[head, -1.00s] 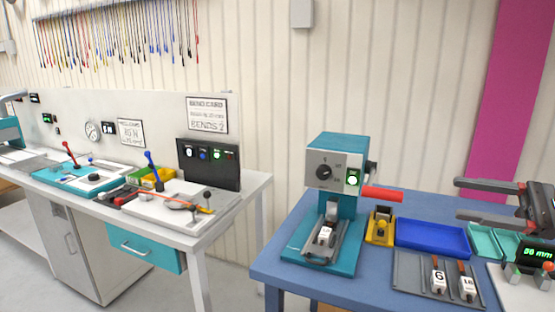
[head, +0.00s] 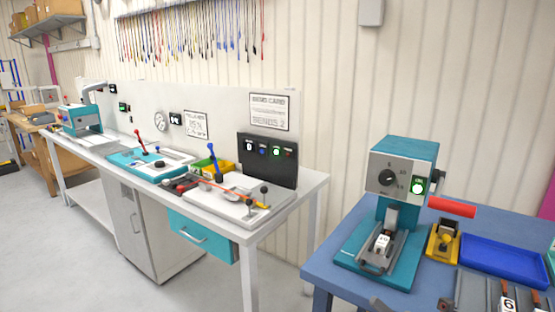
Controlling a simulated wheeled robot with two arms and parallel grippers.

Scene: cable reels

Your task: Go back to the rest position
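Neither of my grippers shows in the head view now. A teal press (head: 402,180) with a grey front, a dial, a lit green display and a red handle (head: 452,207) stands on the blue table (head: 335,262) at the right. A white block (head: 382,243) sits in the slide at its base. What my grippers hold, if anything, is hidden.
The white bench (head: 260,238) with a teal drawer (head: 203,238) runs left along the wall. It carries a teal plate (head: 150,163), a dark panel (head: 267,160) and a teal machine (head: 80,118). A blue tray (head: 505,261) lies at right. Grey floor (head: 80,255) is open at lower left.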

